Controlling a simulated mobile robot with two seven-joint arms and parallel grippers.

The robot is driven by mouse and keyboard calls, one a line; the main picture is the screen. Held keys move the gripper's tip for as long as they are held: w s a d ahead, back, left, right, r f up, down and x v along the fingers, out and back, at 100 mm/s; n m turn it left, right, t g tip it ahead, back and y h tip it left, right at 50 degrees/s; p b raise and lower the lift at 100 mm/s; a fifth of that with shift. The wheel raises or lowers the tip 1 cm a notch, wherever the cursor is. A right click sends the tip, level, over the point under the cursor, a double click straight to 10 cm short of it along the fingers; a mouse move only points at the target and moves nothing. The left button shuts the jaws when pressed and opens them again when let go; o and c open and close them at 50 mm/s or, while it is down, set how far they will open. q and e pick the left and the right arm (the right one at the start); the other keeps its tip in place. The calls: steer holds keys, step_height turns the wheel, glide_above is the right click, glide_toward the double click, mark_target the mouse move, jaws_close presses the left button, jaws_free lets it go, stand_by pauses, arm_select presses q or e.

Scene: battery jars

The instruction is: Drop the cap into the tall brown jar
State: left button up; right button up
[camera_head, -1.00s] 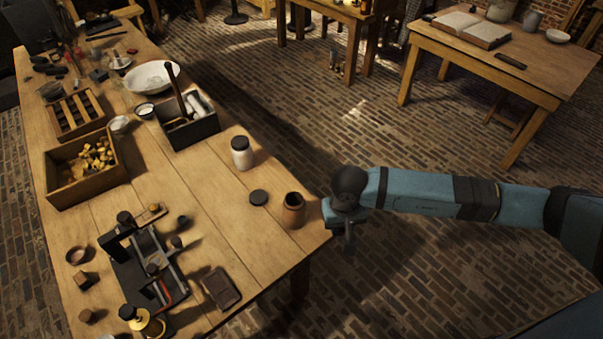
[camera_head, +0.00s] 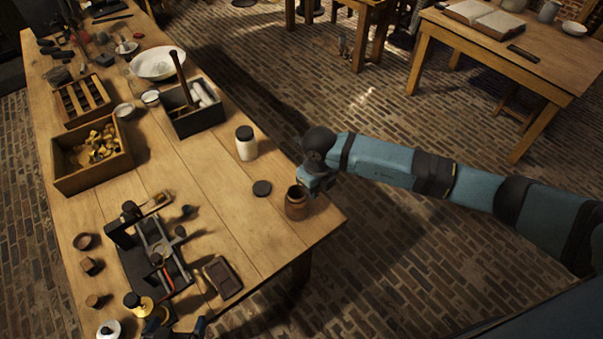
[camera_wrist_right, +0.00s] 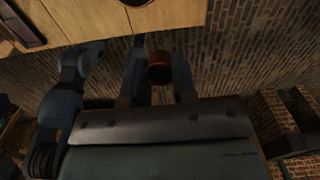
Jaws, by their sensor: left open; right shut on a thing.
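The brown jar (camera_head: 296,205) stands upright and open near the table's right corner in the head view. My right gripper (camera_head: 316,185) is in the air at the jar's upper right in that view; the gap between them is hard to judge. In the right wrist view its two fingers are shut on a small reddish-brown round piece, the cap (camera_wrist_right: 159,68), with brick floor behind it. The cap is hidden in the head view. My left gripper (camera_head: 176,328) is partly in view at the bottom edge, open, by the small pots.
A black disc (camera_head: 262,188) lies left of the jar, and a white jar with a dark lid (camera_head: 246,148) stands behind it. A black clamp fixture (camera_head: 155,250) and a dark flat tray (camera_head: 222,277) are nearer me. Bare wood (camera_head: 215,205) lies between them.

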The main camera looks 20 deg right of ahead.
steer(key=w+m, duration=0.1)
steer(key=m, duration=0.3)
steer(key=w+a+m, duration=0.1)
steer(key=m, duration=0.3)
steer(key=w+a+r+m+p, duration=0.1)
steer(key=m, duration=0.3)
steer(key=shift+a+m, duration=0.2)
steer(key=shift+m, duration=0.1)
steer(key=m, duration=0.3)
steer(key=b, duration=0.4)
glide_above(301, 189)
steer(key=s, duration=0.3)
step_height(301, 189, down, 5)
steer(key=shift+a+f, duration=0.45)
steer(key=shift+s, duration=0.1)
steer(key=o, duration=1)
steer(key=shift+c, duration=0.2)
